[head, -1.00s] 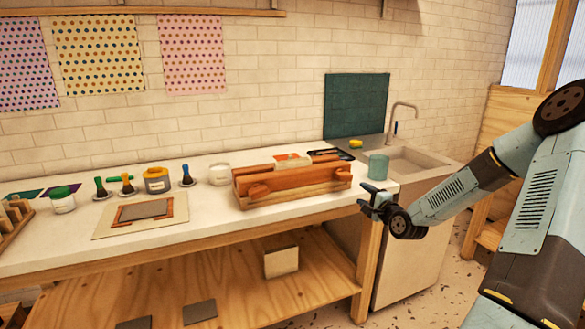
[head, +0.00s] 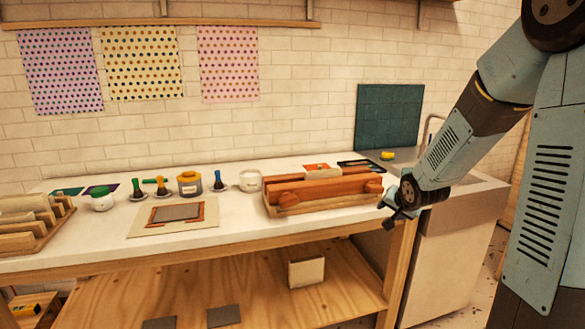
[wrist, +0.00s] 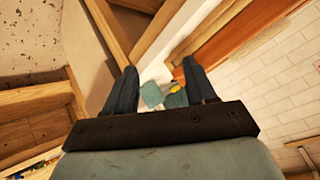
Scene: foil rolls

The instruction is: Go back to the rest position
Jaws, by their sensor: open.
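My gripper (head: 398,214) is at the right end of the white workbench, in front of its edge and beside the orange-brown wooden block assembly. In the wrist view my gripper (wrist: 158,90) shows two dark fingers spread apart with nothing between them. In the wrist view a teal shape and a small yellow thing lie beyond the fingers, small and hard to make out.
The workbench (head: 110,245) carries the block assembly (head: 325,190), a framed plate (head: 178,213), jars (head: 190,183) and a wooden rack (head: 30,225) at left. A teal board (head: 388,117) leans on the wall. A lower shelf (head: 250,285) holds a pale box (head: 306,271). Floor shows at the lower right.

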